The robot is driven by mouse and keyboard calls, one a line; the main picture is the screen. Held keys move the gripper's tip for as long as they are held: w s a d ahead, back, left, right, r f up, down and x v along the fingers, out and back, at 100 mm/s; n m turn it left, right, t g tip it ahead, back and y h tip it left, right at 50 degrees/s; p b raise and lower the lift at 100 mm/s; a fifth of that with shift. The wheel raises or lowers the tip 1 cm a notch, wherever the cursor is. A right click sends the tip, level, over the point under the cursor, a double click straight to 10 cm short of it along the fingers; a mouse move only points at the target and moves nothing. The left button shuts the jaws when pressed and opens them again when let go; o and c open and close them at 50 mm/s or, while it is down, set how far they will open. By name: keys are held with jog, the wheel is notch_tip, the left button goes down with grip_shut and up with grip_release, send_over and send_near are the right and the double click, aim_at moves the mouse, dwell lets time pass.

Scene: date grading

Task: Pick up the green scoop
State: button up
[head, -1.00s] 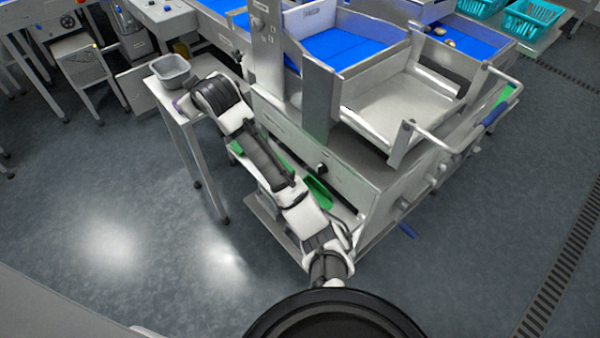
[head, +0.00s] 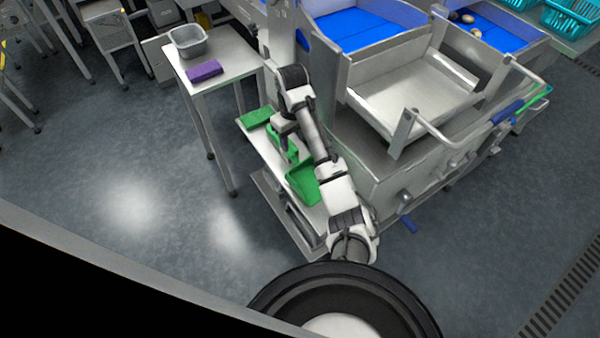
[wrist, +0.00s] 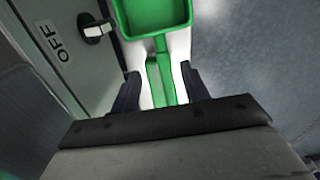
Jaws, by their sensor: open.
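The green scoop (head: 303,182) lies on a low light shelf at the side of the metal machine, partly hidden behind my arm in the head view. In the wrist view its pan (wrist: 155,14) is at the top and its handle (wrist: 161,82) runs down toward me. My gripper (wrist: 160,72) is open, with one dark finger on each side of the handle. Gaps show between the fingers and the handle. In the head view my gripper (head: 283,134) is small and low over the shelf at the handle end.
A green block-like item (head: 257,117) lies on the shelf's far end. A side table (head: 228,62) holds a grey tub (head: 188,42) and a purple block (head: 204,71). The machine wall with an OFF label (wrist: 58,42) and a dark knob (wrist: 93,29) stands close left of my gripper.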

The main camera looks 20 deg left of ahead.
notch_tip(320, 180, down, 3)
jog(key=shift+r, duration=0.2)
jog(key=shift+s+a+f+p, duration=0.15)
jog(key=shift+f+p, duration=0.7)
jog(key=shift+f, duration=1.75)
grip_shut()
